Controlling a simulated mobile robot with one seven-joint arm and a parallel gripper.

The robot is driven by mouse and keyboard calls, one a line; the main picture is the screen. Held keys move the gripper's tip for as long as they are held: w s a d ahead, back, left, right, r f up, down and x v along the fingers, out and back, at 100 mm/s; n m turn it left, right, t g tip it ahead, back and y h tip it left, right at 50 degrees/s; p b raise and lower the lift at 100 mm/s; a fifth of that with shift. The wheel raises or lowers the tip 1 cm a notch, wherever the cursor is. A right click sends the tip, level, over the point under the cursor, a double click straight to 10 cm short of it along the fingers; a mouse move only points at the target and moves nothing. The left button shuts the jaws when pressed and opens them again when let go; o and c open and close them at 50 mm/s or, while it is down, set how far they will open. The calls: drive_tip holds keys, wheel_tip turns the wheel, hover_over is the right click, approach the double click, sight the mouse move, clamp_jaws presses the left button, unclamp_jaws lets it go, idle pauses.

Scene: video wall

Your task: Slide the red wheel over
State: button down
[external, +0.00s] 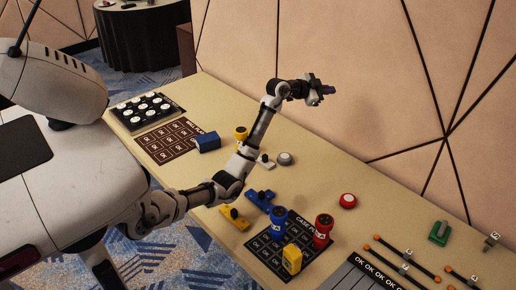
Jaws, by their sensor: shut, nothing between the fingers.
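A round red disc-like piece (348,200), the likeliest red wheel, lies on the tan table near the wall side. It stands apart from the other pieces, with bare tabletop around it. My gripper (328,90) is raised well above the table, up and to the left of the red piece in the picture. It is shut and empty, pointing to the right towards the wall. Nothing touches the red piece.
A black mat (262,251) holds blue (279,219), red (322,232) and yellow (291,260) upright pieces. A grey round piece (285,158) lies near my arm. Orange-tipped rods (393,251) and a green block (439,233) lie to the right. The panelled wall (350,70) borders the table.

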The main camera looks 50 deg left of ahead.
drive_tip(key=d+f+m+g+h+b, duration=0.1)
drive_tip(key=d+f+m+g, duration=0.15)
drive_tip(key=d+f, duration=0.4)
drive_tip(key=d+f+m+g+h+b, duration=0.15)
drive_tip(key=d+f+g, duration=0.25)
drive_tip(key=d, duration=0.6)
drive_tip(key=s+d+f+m+g+y, duration=0.1)
drive_tip(key=s+d+f+g, duration=0.1)
drive_tip(key=d+f, duration=0.2)
drive_tip(key=s+d+f+m+g+y, duration=0.1)
drive_tip(key=s+d+f+m+g, duration=0.1)
drive_tip(key=f, duration=0.8)
drive_tip(key=s+d+f+m+g+y, duration=0.1)
drive_tip(key=s+d+f+g, duration=0.3)
drive_tip(key=d+f, duration=0.2)
drive_tip(key=shift+s+d+f+m+y, duration=0.15)
drive_tip(key=shift+f, duration=0.25)
drive_tip(key=shift+s+d+f+m+y, duration=0.1)
drive_tip(key=shift+f+m, duration=0.05)
drive_tip(key=shift+f, duration=0.25)
drive_tip(key=a+p, duration=0.1)
drive_tip(key=a, duration=0.2)
drive_tip(key=shift+a+f, duration=0.1)
drive_tip(key=shift+a, duration=0.4)
drive_tip(key=a+p, duration=0.1)
drive_tip(key=a, duration=1.9)
drive_tip(key=shift+a+p, duration=0.25)
drive_tip(key=shift+p, duration=0.05)
